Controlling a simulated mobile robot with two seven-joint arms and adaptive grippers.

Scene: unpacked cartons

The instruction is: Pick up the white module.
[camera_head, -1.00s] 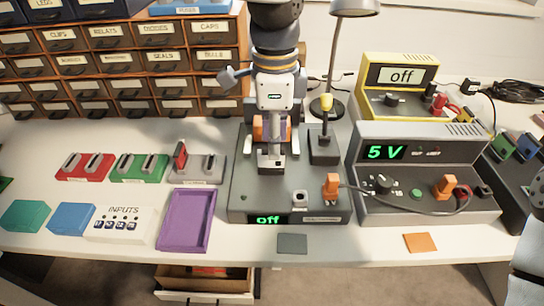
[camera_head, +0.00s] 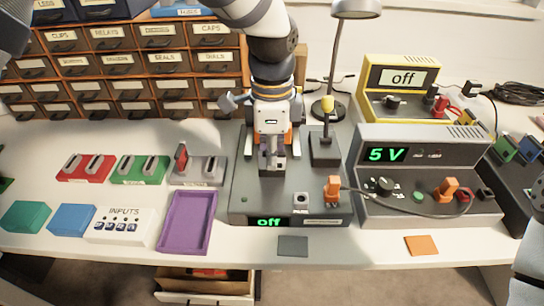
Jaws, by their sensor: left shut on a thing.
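My left gripper (camera_head: 271,160) points down over the dark grey station (camera_head: 245,207) whose display reads "off". It is shut on a small part at its fingertips, mostly hidden by the fingers; I cannot tell what part it is. A white box labelled INPUTS (camera_head: 122,228), with a row of small switches, lies on the table at the left. It is the plain white module in sight, and the gripper is well to its right, apart from it. My right gripper is out of view.
A purple tray (camera_head: 187,221) lies left of the station. Red (camera_head: 86,168) and green (camera_head: 139,169) holders stand behind it. A grey "5 V" supply (camera_head: 430,160) stands at the right, with a cable to the station. A desk lamp (camera_head: 327,105) stands behind. The front table edge has free room.

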